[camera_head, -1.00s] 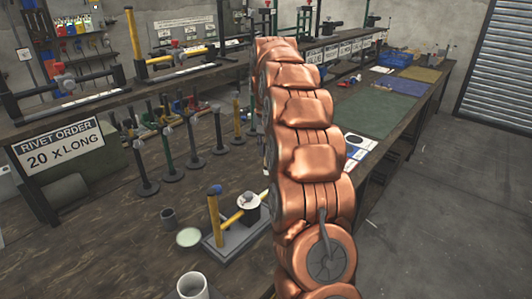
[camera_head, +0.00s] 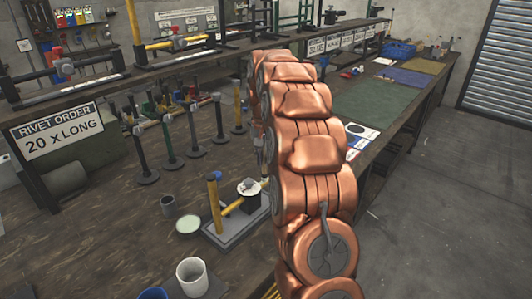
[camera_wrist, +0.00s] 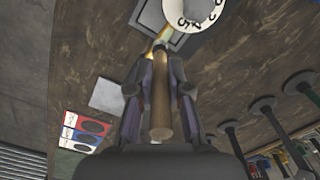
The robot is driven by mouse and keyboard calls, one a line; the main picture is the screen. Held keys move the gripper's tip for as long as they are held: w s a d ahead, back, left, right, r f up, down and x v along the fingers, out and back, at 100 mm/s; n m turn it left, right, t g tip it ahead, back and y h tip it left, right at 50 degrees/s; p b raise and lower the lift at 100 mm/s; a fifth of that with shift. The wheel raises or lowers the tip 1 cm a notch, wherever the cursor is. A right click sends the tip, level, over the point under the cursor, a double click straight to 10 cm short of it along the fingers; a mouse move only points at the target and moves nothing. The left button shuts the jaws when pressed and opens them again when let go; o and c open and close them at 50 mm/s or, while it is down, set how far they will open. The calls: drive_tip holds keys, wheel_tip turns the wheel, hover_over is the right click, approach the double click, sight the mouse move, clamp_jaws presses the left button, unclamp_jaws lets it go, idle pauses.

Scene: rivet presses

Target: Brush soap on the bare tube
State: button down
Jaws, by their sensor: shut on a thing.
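My gripper (camera_wrist: 158,82) shows in the wrist view, its two dark fingers shut on the wooden handle of a brush (camera_wrist: 161,115). The brush's far end points to the top of the picture, beside a white lettered dial (camera_wrist: 192,10); its tip is hard to make out. A grey-based stand (camera_head: 222,237) carries a yellow upright with a blue top and a white-topped post. A pale green round dish (camera_head: 188,223), which looks like soap, lies left of it. I cannot tell which tube is the bare one.
Several upright posts line the bench behind. A rivet order sign (camera_head: 58,136) stands at left. A green mat (camera_head: 375,105) lies on the right bench.

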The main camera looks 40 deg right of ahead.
drive_tip(key=shift+d+p, duration=0.55)
drive_tip(key=shift+p, duration=0.05)
drive_tip(key=shift+w, duration=0.15)
drive_tip(key=shift+d, duration=0.1)
drive_tip(key=shift+a+f, duration=0.1)
drive_tip(key=shift+a, duration=0.15)
drive_tip(key=shift+b, duration=0.5)
drive_tip(key=shift+d+r, duration=0.25)
drive_tip(key=shift+d, duration=0.1)
drive_tip(key=shift+r+p, duration=1.2)
drive_tip(key=shift+r, duration=2.7)
